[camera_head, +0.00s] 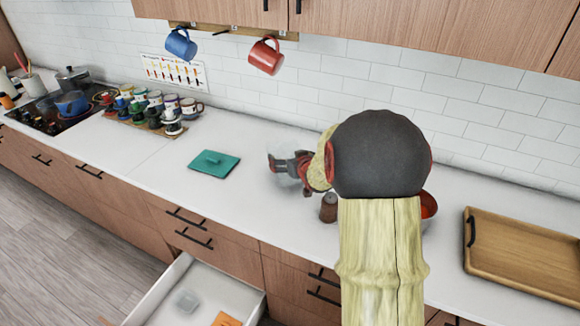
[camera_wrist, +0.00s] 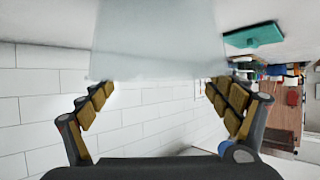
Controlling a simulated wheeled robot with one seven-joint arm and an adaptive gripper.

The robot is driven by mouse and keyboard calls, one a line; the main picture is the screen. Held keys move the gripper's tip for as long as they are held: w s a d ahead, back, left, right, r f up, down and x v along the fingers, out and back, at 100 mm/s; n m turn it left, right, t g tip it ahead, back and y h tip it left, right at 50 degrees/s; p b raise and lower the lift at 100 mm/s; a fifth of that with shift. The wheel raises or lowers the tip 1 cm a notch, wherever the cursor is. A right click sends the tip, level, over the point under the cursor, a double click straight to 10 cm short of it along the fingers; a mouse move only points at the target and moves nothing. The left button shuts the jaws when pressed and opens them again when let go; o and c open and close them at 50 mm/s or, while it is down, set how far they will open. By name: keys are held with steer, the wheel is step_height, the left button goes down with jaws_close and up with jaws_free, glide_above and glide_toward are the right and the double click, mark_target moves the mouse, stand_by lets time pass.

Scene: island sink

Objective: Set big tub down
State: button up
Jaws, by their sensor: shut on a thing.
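The big tub (camera_wrist: 160,52) is a pale, see-through container. In the wrist view it fills the space between the two padded fingers of my gripper (camera_wrist: 160,95), which is shut on it. In the head view my gripper (camera_head: 284,165) is low over the counter, right of the teal lid, and the tub shows only as a faint clear shape around the fingers. I cannot tell whether its bottom touches the counter. My arm hides part of the area behind it.
A flat teal lid (camera_head: 213,164) lies on the counter left of the tub. A dark brown shaker (camera_head: 328,208) stands close on the right, and a red bowl (camera_head: 429,206) is partly behind my arm. A wooden tray (camera_head: 526,250) is far right. A drawer (camera_head: 236,298) is open below.

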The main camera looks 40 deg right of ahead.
steer(key=shift+w+d+f+b, duration=0.15)
steer(key=shift+f+b, duration=0.35)
steer(key=shift+f, duration=1.2)
steer(key=shift+f, duration=0.15)
steer(key=o, duration=1.3)
